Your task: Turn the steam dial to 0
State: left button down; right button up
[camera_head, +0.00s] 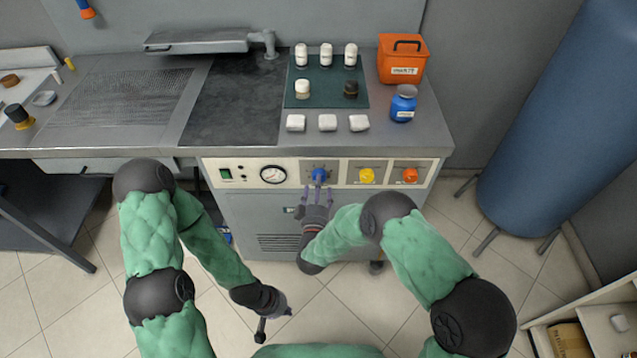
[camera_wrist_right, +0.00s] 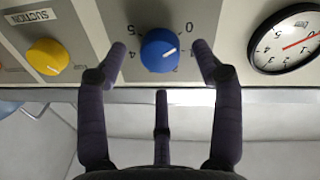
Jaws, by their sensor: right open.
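The blue dial (camera_head: 319,174) is on the machine's front panel, right of the round gauge. In the right wrist view, the blue dial (camera_wrist_right: 158,58) has a white pointer line aimed right and slightly up, below the printed 0. Its name label is not readable. My right gripper (camera_head: 318,189) is open in front of this dial. In the wrist view, the right gripper's (camera_wrist_right: 159,48) two outer fingers stand on either side of the dial with visible gaps; the third finger is below it. My left gripper (camera_head: 276,322) hangs low over the floor, away from the panel; its opening is unclear.
A yellow dial (camera_head: 366,176), labelled SUCTION in the wrist view, and an orange dial (camera_head: 410,176) are to the right. The gauge (camera_head: 273,174) and a green switch (camera_head: 225,174) are left. Bottles, white blocks and an orange box (camera_head: 402,60) stand on the tabletop.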

jog(key=s, duration=0.9)
jog(key=shift+s+a, duration=0.15)
jog(key=shift+a, duration=0.2)
jog(key=shift+f, duration=0.15)
jog(key=s+d+f+m+g+y+p, duration=0.1)
jog(key=d+f+m+g, duration=0.2)
jog(key=f, duration=0.4)
jog(key=s+d+f+g+y, duration=0.2)
jog(key=d+f+g, duration=0.1)
jog(key=f+g, duration=0.3)
jog(key=s+d+f+m+g+y, duration=0.1)
jog(key=s+g, duration=0.3)
jog(key=s, duration=0.5)
jog(key=s+d+f+m+g+y+p, duration=0.1)
jog(key=s+d+f+m+g, duration=0.1)
jog(key=s, duration=0.7)
jog(key=d+m+g, duration=0.1)
jog(key=g, duration=0.1)
jog(key=shift+s+d+f+g, duration=0.2)
jog(key=shift+s+d+g, duration=0.1)
jog(key=shift+d+g, duration=0.1)
